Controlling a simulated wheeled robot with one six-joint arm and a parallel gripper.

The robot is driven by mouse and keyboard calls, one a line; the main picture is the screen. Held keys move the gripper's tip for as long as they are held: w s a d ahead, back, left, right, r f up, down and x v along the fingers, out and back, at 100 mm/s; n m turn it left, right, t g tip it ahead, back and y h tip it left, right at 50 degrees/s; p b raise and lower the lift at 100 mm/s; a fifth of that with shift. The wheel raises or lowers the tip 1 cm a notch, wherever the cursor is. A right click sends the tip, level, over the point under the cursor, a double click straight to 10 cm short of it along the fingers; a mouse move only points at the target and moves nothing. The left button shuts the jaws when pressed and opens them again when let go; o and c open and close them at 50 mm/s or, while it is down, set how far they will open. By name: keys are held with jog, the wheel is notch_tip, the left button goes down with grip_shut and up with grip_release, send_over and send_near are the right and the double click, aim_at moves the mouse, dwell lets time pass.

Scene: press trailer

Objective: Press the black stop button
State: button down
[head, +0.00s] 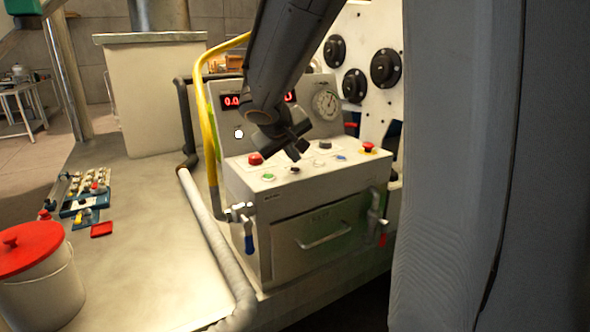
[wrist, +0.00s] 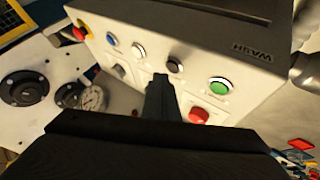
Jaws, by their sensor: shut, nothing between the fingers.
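The black button (wrist: 175,66) sits in the front row of the white control panel, between a green button (wrist: 219,86) and a white button (wrist: 138,51). In the head view the black button (head: 295,170) shows as a small dark spot just below my gripper (head: 298,154). My gripper is shut and empty, pointing down at the panel. In the wrist view the fingertips (wrist: 160,78) appear close beside the black button, on its lower left. I cannot tell whether they touch the panel. The button labels are too small to read.
A red button (head: 255,159), a blue button (head: 340,157), a dark knob (head: 325,145) and a red-and-yellow emergency button (head: 368,148) share the panel. A gauge (head: 325,105) stands behind. A yellow pipe (head: 207,120) rises at the left. A grey surface fills the right.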

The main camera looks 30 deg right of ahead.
jog(key=shift+f+b, duration=0.8)
jog(key=shift+b, duration=0.5)
dwell(1.2)
jog(key=shift+r, duration=0.1)
dwell(0.3)
jog(key=shift+r+p, duration=0.4)
jog(key=shift+r, duration=0.3)
notch_tip(320, 180, up, 5)
jog(key=p, duration=0.3)
dwell(1.0)
